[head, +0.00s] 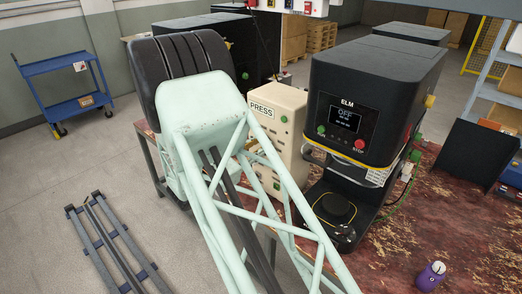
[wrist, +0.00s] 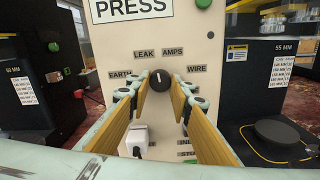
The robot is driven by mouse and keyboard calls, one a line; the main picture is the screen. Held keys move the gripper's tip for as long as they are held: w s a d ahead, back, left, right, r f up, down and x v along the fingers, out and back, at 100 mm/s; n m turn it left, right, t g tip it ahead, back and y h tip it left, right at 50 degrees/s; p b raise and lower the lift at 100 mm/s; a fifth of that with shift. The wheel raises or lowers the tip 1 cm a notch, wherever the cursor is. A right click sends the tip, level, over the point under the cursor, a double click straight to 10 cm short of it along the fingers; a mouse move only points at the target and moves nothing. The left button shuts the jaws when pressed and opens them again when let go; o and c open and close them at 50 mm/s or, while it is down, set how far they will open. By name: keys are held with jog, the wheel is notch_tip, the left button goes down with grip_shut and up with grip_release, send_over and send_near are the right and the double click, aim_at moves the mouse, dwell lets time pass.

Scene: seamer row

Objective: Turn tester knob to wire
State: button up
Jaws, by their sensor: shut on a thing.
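The tester (wrist: 150,30) is a cream panel with a black knob (wrist: 159,79) in the middle of the wrist view. Around the knob, from left to right, are the labels EARTH, LEAK, AMPS and WIRE (wrist: 197,68). The knob's short white mark stands about upright, pointing between LEAK and AMPS, not at WIRE. My gripper (wrist: 160,86) is shut on the knob, one tan-padded finger on each side. In the head view the tester (head: 285,110) shows its PRESS sign, but my arm hides the knob and gripper.
A black seamer marked ELM (head: 375,90) stands right of the tester on the worn red bench (head: 390,250).

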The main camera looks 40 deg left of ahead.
jog(key=shift+a+r+m+b, duration=0.1)
jog(key=shift+m+b, duration=4.75)
jog(key=shift+m, duration=3.25)
jog(key=o, duration=0.8)
jog(key=shift+o, duration=0.2)
jog(key=s, duration=1.2)
jog(key=shift+a, duration=0.4)
